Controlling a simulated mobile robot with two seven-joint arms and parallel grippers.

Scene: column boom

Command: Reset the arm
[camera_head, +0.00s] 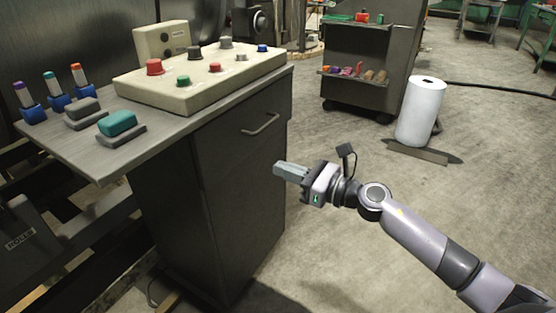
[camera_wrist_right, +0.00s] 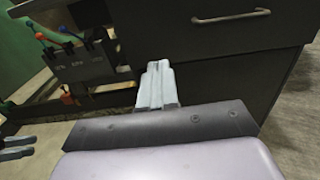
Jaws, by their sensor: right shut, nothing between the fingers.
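My right arm comes in from the lower right in the head view. Its gripper (camera_head: 278,169) is shut and empty, in front of the cabinet's right side and below the handle's height. In the right wrist view the same gripper (camera_wrist_right: 158,68) shows its two pale fingers pressed together, pointing toward the dark cabinet front. Whether the fingertips touch the cabinet cannot be told. My left gripper does not show in the head view.
The dark cabinet (camera_head: 208,205) has a metal handle (camera_head: 260,125). On its top are a beige button box (camera_head: 205,80), a teal-topped pedal (camera_head: 118,123), a grey pedal (camera_head: 84,112) and three blue-based levers (camera_head: 58,102).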

